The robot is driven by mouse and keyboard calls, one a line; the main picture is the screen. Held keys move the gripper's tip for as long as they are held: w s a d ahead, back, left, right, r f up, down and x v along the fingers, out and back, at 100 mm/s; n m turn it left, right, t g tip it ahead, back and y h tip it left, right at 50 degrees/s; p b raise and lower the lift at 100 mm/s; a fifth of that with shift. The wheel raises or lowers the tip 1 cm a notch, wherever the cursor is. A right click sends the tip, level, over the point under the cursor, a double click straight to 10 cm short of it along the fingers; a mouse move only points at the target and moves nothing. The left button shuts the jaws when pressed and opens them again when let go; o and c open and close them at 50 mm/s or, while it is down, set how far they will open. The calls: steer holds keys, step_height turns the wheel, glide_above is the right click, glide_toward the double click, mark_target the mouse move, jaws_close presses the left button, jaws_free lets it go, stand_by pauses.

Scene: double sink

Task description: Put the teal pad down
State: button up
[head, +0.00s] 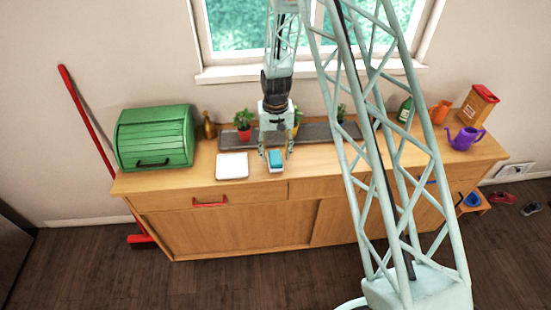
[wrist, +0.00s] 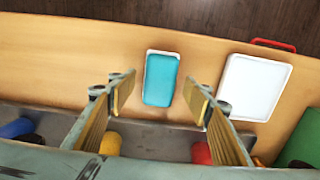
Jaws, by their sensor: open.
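In the wrist view the open gripper (wrist: 159,92) shows a clear gap between each finger and the pad. I cannot tell exactly how high the fingertips are above the counter.
A white square tray (head: 232,166) lies left of the dish. A green bread box (head: 153,137) stands at the far left. A grey strip (head: 316,133) with potted plants, including a red pot (head: 244,134), runs behind. A purple watering can (head: 466,138) stands far right.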

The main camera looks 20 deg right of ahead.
step_height(320, 180, up, 9)
steer(key=shift+b, duration=0.35)
stand_by(0.3)
stand_by(0.9)
step_height(320, 180, up, 18)
steer(key=t, duration=0.1)
glide_above(276, 157)
steer(key=s, duration=0.7)
steer(key=s+r+n+t, duration=0.1)
steer(key=s+r, duration=1.1)
steer(key=r, duration=0.2)
steer(key=s+r, duration=0.3)
steer(key=s, duration=0.7)
steer(key=s+r+t, duration=0.1)
steer(key=s+r, duration=0.1)
steer(key=s, duration=0.7)
steer(key=s+r, duration=0.3)
steer(key=s, duration=0.7)
steer(key=shift+s+r+n+t, duration=0.3)
steer(key=shift+s+n+t, duration=0.05)
steer(key=shift+n+t, duration=0.05)
